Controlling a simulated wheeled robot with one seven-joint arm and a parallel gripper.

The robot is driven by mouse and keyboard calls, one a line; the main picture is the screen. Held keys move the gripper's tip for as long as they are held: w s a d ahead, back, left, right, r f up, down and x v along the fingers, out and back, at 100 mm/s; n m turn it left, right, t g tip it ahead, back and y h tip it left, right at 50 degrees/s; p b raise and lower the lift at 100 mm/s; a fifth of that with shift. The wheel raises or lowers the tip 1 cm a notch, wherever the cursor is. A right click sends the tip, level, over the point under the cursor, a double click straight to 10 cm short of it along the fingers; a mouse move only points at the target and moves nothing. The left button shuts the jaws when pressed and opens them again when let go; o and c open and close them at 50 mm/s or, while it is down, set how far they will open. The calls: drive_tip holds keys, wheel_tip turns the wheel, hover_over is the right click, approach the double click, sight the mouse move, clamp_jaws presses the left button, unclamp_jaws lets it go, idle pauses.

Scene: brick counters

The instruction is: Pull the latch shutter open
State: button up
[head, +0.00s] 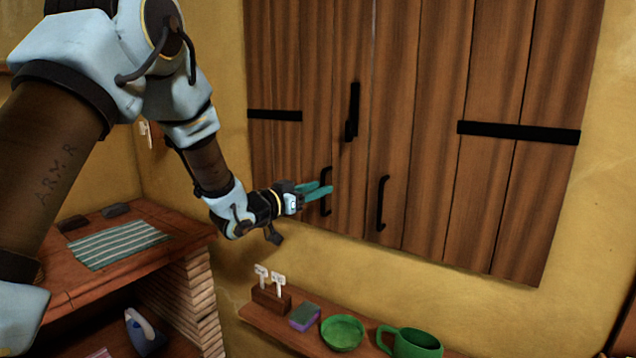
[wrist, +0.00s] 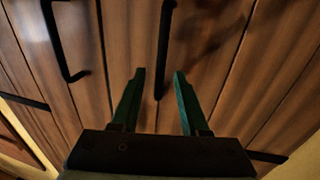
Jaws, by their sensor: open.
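The wooden shutter (head: 420,120) is a pair of plank leaves on the yellow wall, and its leaves look closed. A black latch (head: 352,112) stands upright near the middle seam. A black left handle (head: 327,178) and a black right handle (head: 382,203) sit lower, either side of the seam. My gripper (head: 325,190), with teal fingers, is open at the left handle. In the wrist view, a dark upright bar (wrist: 163,50), apparently this handle, lies between and ahead of my fingertips (wrist: 158,72). Another handle (wrist: 70,75) shows to its left. I cannot tell whether the fingers touch anything.
Below the shutter is a wooden shelf (head: 262,318) with a small block holding white tags, a sponge (head: 305,316), a green bowl (head: 342,333) and a green mug (head: 415,342). At left, a brick counter (head: 190,232) carries a striped cloth (head: 118,244).

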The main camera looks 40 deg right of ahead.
drive_tip(key=shift+d, duration=0.4)
drive_tip(key=shift+c, duration=0.2)
clamp_jaws()
idle(1.0)
